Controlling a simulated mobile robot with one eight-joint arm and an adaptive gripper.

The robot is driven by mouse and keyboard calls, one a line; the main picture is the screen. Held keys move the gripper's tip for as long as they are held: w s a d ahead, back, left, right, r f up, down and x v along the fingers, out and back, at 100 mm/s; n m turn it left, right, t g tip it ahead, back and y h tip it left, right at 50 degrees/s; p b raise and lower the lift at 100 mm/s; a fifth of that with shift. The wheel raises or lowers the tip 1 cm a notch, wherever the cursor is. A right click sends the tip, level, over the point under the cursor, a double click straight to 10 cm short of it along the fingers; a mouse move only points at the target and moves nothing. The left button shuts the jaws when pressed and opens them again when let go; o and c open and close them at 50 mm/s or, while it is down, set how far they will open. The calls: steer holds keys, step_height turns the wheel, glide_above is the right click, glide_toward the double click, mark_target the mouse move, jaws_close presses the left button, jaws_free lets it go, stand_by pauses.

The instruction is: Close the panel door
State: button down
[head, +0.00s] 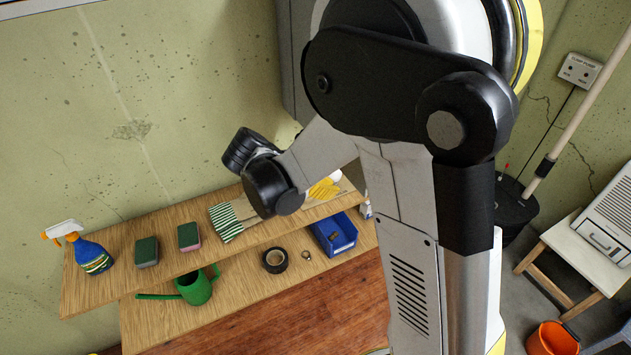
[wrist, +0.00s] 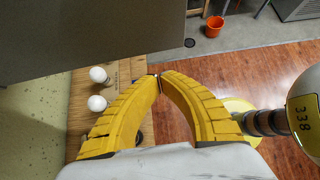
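A grey metal panel (head: 293,65) shows on the wall at the top middle of the head view, mostly hidden behind my arm. In the wrist view a large flat grey surface (wrist: 85,38), apparently the panel's door or box, fills the upper left. I cannot tell how far the door stands open. My gripper (wrist: 158,77) has its yellow fingers curved in with the tips together and nothing visible between them. The tips appear close to the grey surface's lower right corner; I cannot tell if they touch. My arm hides the gripper in the head view.
A wooden shelf (head: 110,264) below holds a spray bottle (head: 92,255), sponges, a striped cloth, a blue bin (head: 334,238) and a green watering can (head: 195,288). White bulbs (wrist: 97,103) sit near my fingers. An orange bucket (head: 551,339) and white stool (head: 575,255) stand right.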

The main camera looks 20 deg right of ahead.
steer(key=shift+w+d+f, duration=0.1)
steer(key=shift+d+f, duration=0.05)
steer(key=shift+d, duration=1)
steer(key=shift+w+d+f, duration=0.1)
steer(key=shift+d+f, duration=0.05)
steer(key=shift+d, duration=1)
steer(key=shift+s+d, duration=0.1)
